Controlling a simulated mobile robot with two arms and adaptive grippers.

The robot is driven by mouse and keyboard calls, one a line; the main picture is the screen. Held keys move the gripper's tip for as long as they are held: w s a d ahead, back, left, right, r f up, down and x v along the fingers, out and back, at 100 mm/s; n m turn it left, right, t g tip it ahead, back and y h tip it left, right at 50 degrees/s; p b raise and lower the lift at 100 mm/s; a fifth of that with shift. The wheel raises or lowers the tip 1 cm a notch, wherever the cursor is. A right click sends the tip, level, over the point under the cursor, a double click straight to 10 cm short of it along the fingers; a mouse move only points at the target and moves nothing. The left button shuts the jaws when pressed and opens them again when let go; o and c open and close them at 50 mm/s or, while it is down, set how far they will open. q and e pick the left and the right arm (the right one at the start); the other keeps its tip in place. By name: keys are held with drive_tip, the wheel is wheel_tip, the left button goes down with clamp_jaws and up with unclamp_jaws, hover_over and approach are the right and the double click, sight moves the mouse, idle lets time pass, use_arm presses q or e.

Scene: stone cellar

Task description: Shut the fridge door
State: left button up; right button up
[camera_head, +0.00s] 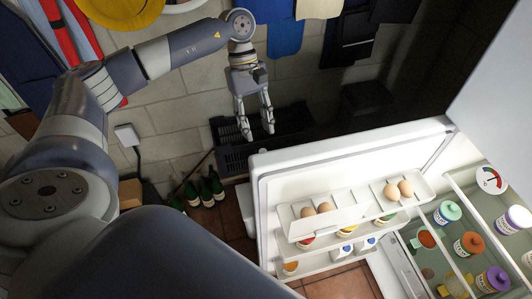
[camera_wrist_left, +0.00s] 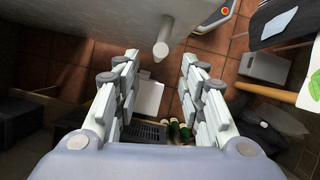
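The fridge door (camera_head: 262,205) stands open in the head view, its inner side with shelves facing me. The fridge body (camera_head: 505,95) is at the right. My left gripper (camera_head: 257,134) hangs fingers down beyond the door's top left corner, apart from the door as far as I can see. It is open and empty; its spread fingers also show in the left wrist view (camera_wrist_left: 158,100). A pale rounded post (camera_wrist_left: 162,48) shows beyond the fingers there; I cannot tell if it is the door's handle. My right gripper is not in view.
Eggs (camera_head: 398,189) and jars sit in the door shelves. More jars (camera_head: 469,243) stand inside the fridge. Green bottles (camera_head: 207,190) and a black crate (camera_head: 232,150) stand on the floor by the stone wall. Clothes (camera_head: 350,30) hang on the wall.

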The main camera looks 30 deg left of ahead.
use_arm(q)
drive_tip(key=a+p+x, duration=0.1)
drive_tip(key=p+x, duration=0.1)
drive_tip(key=x, duration=1.1)
drive_tip(key=shift+w+f, duration=0.15)
drive_tip(key=shift+f, duration=0.2)
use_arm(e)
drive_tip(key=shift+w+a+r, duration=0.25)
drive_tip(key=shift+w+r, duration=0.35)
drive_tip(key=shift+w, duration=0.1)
use_arm(q)
drive_tip(key=shift+d, duration=0.1)
drive_tip(key=shift+c, duration=0.6)
clamp_jaws()
